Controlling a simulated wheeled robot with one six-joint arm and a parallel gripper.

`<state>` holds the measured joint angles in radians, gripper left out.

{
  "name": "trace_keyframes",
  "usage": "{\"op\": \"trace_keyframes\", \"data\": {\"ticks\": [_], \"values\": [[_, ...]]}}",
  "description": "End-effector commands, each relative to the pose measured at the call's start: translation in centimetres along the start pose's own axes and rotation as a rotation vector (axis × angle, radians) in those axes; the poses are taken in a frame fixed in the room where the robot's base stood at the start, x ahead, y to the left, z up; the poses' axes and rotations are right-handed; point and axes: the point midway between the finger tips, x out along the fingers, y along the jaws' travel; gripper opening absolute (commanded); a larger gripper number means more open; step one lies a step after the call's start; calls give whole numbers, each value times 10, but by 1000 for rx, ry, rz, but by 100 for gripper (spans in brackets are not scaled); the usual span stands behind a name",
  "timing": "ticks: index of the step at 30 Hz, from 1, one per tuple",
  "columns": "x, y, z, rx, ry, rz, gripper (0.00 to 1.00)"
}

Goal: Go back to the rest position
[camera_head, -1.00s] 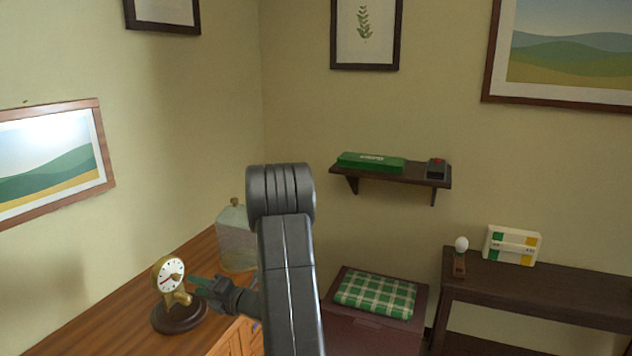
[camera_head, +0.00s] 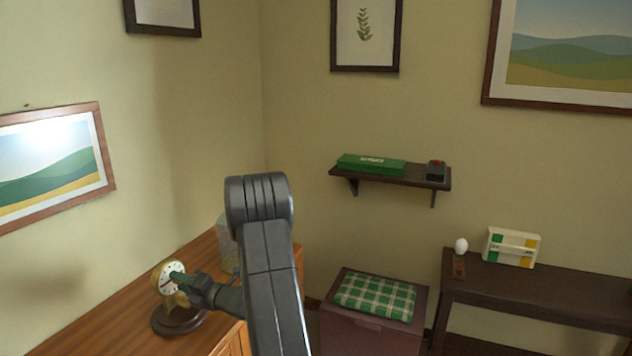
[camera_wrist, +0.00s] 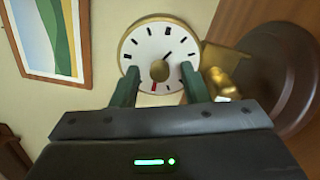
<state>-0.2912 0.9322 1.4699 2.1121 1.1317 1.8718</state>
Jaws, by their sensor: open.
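My gripper (camera_head: 178,278) is at the left, over the wooden cabinet, right by the face of a gold clock (camera_head: 161,271) on a round dark base (camera_head: 170,325). In the wrist view my gripper (camera_wrist: 160,78) has its two green fingers apart, and the white dial of the clock (camera_wrist: 160,42) shows behind and between them. Nothing is visibly held. I cannot tell whether the fingertips touch the clock. The fingers and arm hide part of the clock in the head view.
A glass jar (camera_head: 226,240) stands on the cabinet (camera_head: 90,325), partly behind my arm. A chest with a green checked cushion (camera_head: 375,296) is in the middle. A wall shelf (camera_head: 410,178) and a dark side table (camera_head: 540,295) are at the right.

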Motion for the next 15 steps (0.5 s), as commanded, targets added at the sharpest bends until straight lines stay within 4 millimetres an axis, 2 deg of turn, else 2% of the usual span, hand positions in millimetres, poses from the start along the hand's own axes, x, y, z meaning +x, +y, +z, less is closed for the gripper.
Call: {"op": "trace_keyframes", "data": {"ticks": [1, 15], "values": [[9, 0, -1, -6, 2, 1, 41], [5, -5, -2, -479, -1, 1, 41]]}}
